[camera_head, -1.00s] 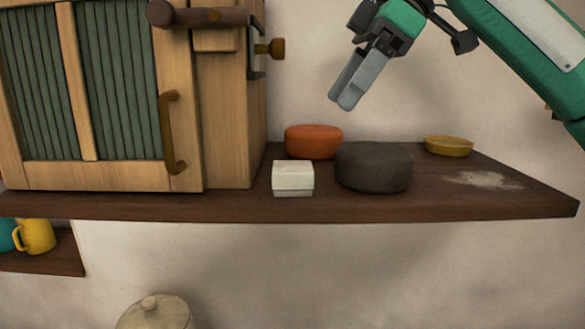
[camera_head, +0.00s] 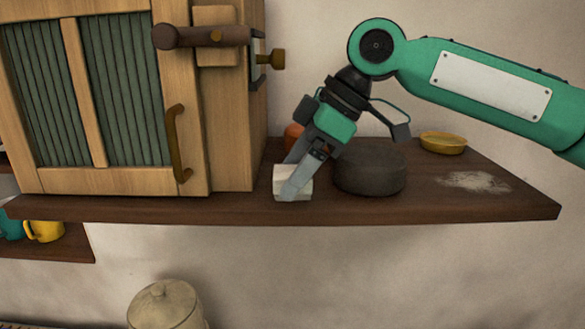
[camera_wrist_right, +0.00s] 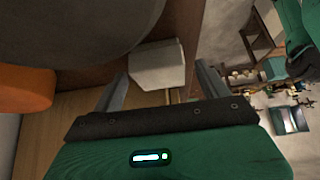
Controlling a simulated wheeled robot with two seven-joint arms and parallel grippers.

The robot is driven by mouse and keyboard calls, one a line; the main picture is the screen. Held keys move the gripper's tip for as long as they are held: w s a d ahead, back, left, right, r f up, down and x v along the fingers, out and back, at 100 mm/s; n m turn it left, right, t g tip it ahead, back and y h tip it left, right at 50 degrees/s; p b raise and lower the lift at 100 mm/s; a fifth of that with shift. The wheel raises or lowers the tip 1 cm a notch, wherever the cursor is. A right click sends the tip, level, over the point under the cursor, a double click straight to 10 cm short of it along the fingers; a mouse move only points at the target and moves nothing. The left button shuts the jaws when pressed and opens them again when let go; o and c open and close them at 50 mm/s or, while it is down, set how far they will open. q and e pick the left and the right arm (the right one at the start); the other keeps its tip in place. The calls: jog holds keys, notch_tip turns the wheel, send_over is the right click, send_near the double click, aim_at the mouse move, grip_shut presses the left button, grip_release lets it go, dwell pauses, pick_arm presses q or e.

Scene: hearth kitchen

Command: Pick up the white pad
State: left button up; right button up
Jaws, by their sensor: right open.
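The white pad (camera_head: 283,181) is a small white block on the dark wooden shelf, between the cabinet and a dark round block. My right gripper (camera_head: 291,178) is open and reaches down to the pad from the upper right. One finger crosses in front of the pad in the head view, and the other is partly hidden behind it. In the right wrist view the pad (camera_wrist_right: 158,66) shows just beyond the two spread fingertips (camera_wrist_right: 160,80), roughly between them. Whether the fingers touch it I cannot tell. My left gripper is not in view.
The dark round block (camera_head: 370,168) stands close on the pad's right. An orange round thing (camera_head: 293,134) is behind, mostly hidden by my gripper. A yellow dish (camera_head: 443,142) sits farther right on the shelf (camera_head: 420,207). The wooden cabinet (camera_head: 230,130) stands on the left.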

jog(key=shift+a+f, duration=0.3)
jog(key=shift+f, duration=0.1)
jog(key=c, duration=1.1)
jog(key=shift+d+r+b, duration=0.15)
jog(key=shift+b, duration=0.45)
notch_tip(320, 180, up, 6)
jog(key=b, duration=0.3)
jog(key=shift+r, duration=0.25)
jog(key=shift+d+r+b, duration=0.1)
jog(key=shift+d+b, duration=3.45)
jog(key=shift+d, duration=6.35)
